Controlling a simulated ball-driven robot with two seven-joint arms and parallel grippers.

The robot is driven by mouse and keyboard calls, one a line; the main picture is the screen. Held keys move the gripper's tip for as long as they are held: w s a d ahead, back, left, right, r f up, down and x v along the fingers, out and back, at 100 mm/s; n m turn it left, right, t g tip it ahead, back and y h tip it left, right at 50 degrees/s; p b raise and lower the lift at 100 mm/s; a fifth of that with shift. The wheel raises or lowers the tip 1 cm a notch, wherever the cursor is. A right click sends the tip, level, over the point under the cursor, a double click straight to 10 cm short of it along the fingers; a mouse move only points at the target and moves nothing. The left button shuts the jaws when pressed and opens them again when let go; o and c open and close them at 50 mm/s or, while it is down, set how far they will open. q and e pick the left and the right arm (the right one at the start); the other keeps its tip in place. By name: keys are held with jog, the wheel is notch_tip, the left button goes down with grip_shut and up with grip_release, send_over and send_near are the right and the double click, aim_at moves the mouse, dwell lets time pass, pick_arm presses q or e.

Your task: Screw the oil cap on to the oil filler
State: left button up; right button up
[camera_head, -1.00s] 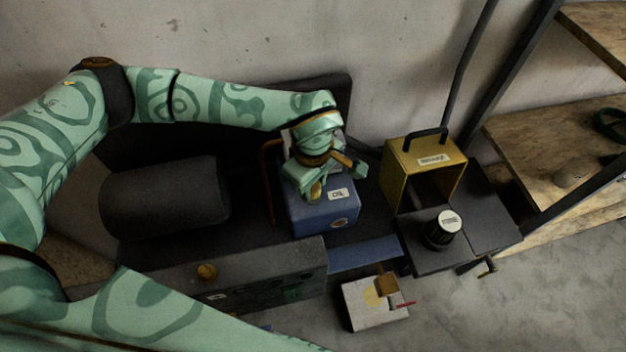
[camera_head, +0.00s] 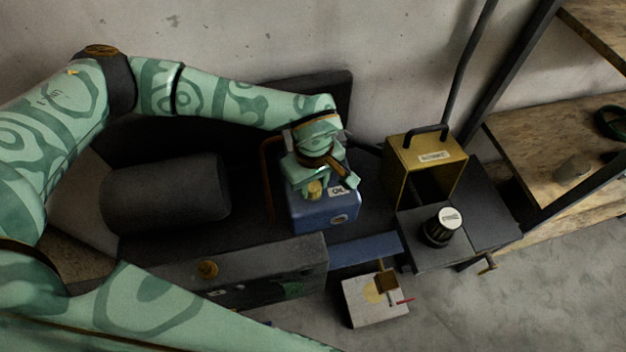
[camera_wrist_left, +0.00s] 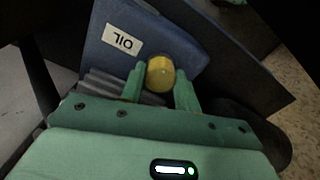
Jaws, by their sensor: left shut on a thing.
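The yellow oil cap (camera_head: 315,188) is at the top of the blue box labelled OIL (camera_head: 325,212). My left gripper (camera_head: 319,181) is over the box, with its green fingers on both sides of the cap. In the left wrist view the round cap (camera_wrist_left: 160,73) sits between the fingertips (camera_wrist_left: 160,84), and the gripper is shut on it. The blue box (camera_wrist_left: 185,47) and its white label lie just behind. The oil filler is hidden under the cap and fingers, so I cannot tell whether the cap is seated. My right gripper is out of view.
A yellow box with a black handle (camera_head: 460,163) and a black knob with a white top (camera_head: 440,226) stand right of the blue box. A dark cylinder (camera_head: 165,194) lies to the left. A white switch box (camera_head: 374,299) is in front; wooden shelves (camera_head: 560,150) are at right.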

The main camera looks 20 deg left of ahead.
pick_arm(q)
jog(key=m, duration=0.5)
jog(key=shift+w+r+m, duration=0.1)
jog(key=shift+r+m, duration=0.15)
jog(key=shift+m, duration=0.05)
jog(key=m, duration=0.2)
jog(key=shift+m+p, duration=0.3)
jog(key=shift+m, duration=0.1)
jog(key=m, duration=0.4)
jog(key=shift+f+m, duration=0.1)
jog(key=shift+m, duration=0.3)
jog(key=m, duration=0.3)
jog(key=o, duration=1.1)
jog(key=shift+c, duration=0.9)
